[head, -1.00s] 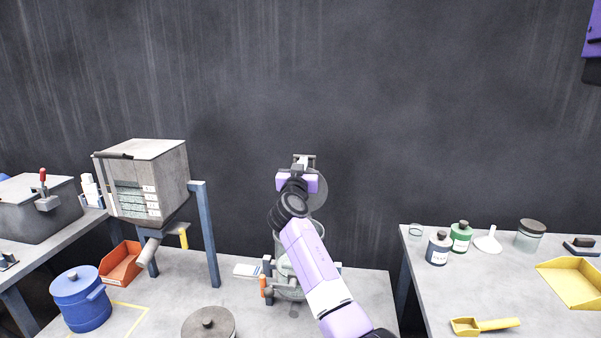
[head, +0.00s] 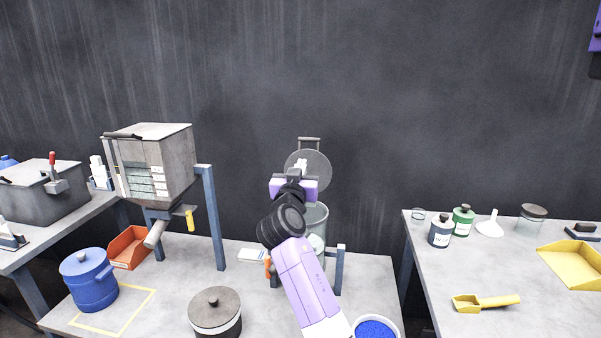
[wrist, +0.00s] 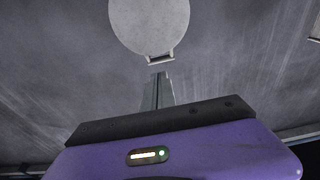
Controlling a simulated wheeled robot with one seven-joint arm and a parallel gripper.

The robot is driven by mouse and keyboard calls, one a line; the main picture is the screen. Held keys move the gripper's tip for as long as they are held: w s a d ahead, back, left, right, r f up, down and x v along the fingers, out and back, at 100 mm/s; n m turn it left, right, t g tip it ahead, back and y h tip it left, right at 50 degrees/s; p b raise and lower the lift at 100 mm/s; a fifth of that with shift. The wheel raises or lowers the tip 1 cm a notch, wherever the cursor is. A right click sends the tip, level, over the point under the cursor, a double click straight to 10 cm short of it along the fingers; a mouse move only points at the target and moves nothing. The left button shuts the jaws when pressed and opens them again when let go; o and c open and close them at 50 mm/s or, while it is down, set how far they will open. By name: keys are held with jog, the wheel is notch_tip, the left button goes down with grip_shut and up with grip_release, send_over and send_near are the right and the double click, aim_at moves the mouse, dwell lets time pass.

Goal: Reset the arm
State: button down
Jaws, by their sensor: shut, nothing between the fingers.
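My gripper (head: 302,165) is at the end of my purple and black arm, in the middle of the head view. It is shut and empty, raised in front of a round grey lid (head: 318,166) with a handle on top. The lid stands tilted up above a glass-like cylinder (head: 318,218), which my arm partly hides. In the wrist view the shut fingers (wrist: 160,78) point toward the pale round lid (wrist: 150,22). A gap shows between the fingertips and the lid's small bracket.
A grey box machine (head: 160,165) stands on blue legs at left. A blue pot (head: 90,283), orange bin (head: 130,247), lidded pot (head: 215,312) and bowl of blue grains (head: 376,330) are on the centre table. Bottles (head: 440,232) and a yellow scoop (head: 485,303) are on the right table.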

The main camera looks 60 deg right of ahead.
jog(key=shift+s+a+f, duration=0.1)
jog(key=shift+s+a, duration=0.1)
jog(key=shift+a, duration=0.3)
